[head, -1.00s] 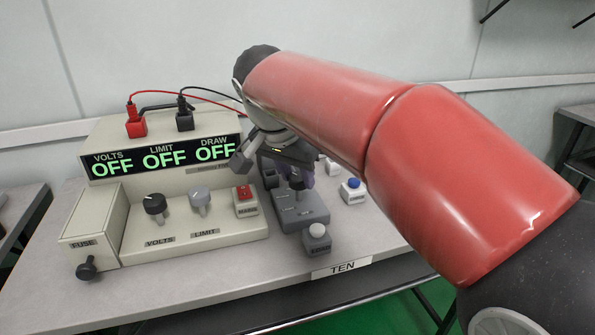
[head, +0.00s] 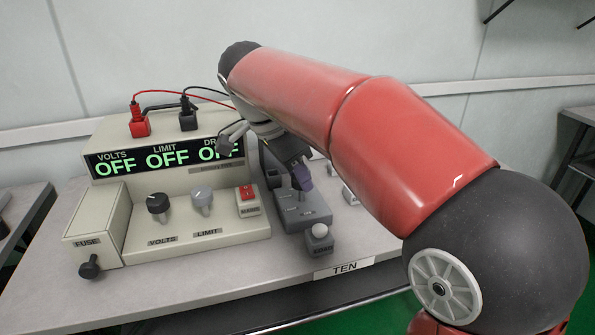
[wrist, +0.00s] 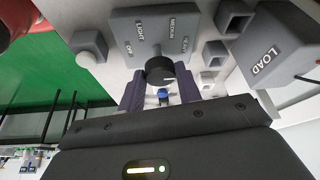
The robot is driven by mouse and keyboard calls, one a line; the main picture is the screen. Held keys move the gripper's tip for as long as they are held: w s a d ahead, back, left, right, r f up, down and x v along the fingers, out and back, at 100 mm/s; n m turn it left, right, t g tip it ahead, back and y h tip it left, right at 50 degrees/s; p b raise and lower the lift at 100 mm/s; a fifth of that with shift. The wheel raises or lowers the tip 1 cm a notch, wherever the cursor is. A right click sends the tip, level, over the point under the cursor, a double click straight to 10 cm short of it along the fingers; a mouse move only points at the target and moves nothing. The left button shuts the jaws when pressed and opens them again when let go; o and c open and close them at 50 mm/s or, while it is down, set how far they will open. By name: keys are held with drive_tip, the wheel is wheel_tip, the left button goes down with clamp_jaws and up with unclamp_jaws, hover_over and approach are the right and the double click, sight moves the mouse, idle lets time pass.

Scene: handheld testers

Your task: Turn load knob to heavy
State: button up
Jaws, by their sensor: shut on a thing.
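The load knob (wrist: 158,70) is black and round with a short white mark, seen in the wrist view on a grey selector box (wrist: 140,38) labelled off, light, medium and heavy. The mark appears to point right in that view, not clearly at a label. My gripper (wrist: 160,88) has its purple fingers on either side of the knob and is shut on it. In the head view my gripper (head: 303,178) stands over the grey selector box (head: 306,213), and its finger mostly hides the knob.
A beige power supply (head: 190,235) stands left, its displays reading OFF. A white push button (head: 320,230) sits in front of the selector box.

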idle(0.3)
drive_tip(key=o, duration=1)
drive_tip(key=v, duration=0.7)
drive_tip(key=shift+a+r, duration=0.2)
drive_tip(key=shift+r, duration=0.15)
drive_tip(key=shift+s, duration=0.1)
